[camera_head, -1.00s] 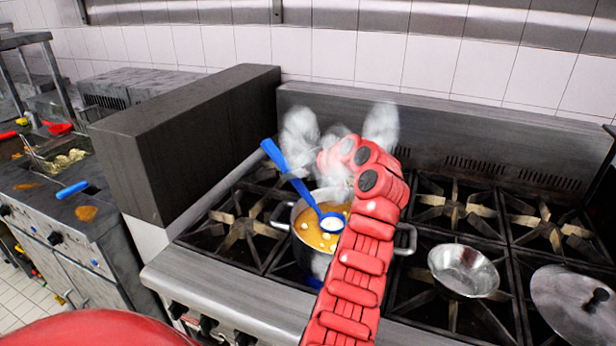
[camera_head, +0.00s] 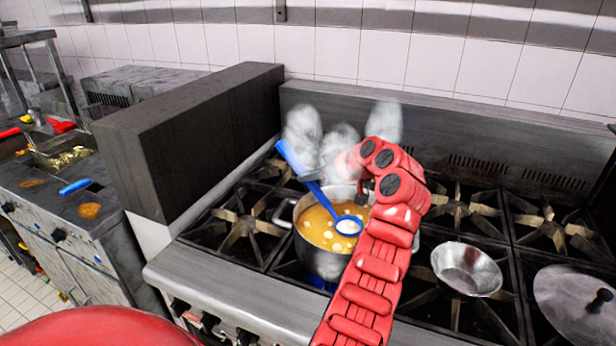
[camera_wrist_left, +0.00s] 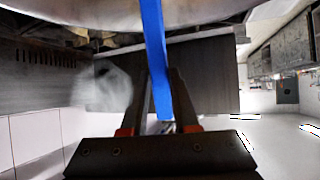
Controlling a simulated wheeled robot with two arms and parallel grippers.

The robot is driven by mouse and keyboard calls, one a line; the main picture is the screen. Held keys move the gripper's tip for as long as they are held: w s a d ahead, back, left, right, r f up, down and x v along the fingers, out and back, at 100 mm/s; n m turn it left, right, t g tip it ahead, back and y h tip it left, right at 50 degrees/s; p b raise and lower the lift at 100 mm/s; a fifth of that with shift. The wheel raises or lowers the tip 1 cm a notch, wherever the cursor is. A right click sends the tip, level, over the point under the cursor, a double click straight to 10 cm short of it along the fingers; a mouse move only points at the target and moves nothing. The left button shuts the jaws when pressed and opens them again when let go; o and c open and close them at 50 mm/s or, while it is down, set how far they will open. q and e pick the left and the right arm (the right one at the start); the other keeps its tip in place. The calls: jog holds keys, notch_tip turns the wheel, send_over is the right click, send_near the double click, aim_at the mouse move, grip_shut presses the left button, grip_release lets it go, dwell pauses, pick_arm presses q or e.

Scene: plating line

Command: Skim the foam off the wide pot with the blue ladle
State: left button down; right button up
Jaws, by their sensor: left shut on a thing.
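The wide pot (camera_head: 284,240) stands on the stove with orange-brown broth and several pale foam blobs (camera_head: 308,223) on its surface. The blue ladle (camera_head: 301,168) leans over the pot, handle up to the left. Its bowl (camera_head: 349,227) is at the broth on the right side and looks whitish inside; how deep it sits I cannot tell. My left gripper (camera_head: 364,188) is above the pot's back right, partly hidden by its own wrist. In the left wrist view, its fingers (camera_wrist_left: 160,76) are closed around the blue handle (camera_wrist_left: 154,40). My right gripper is not in view.
A metal bowl (camera_head: 466,270) sits on the burners right of the pot, with a round lid (camera_head: 572,304) farther right. Steam puffs (camera_head: 303,130) rise behind the pot. A dark partition (camera_head: 190,140) borders the stove's left side. A fryer station (camera_head: 50,210) stands beyond it.

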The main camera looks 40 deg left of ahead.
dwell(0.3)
pick_arm(q)
notch_tip(320, 180, up, 11)
jog(key=p, duration=0.6)
jog(key=shift+p, duration=0.4)
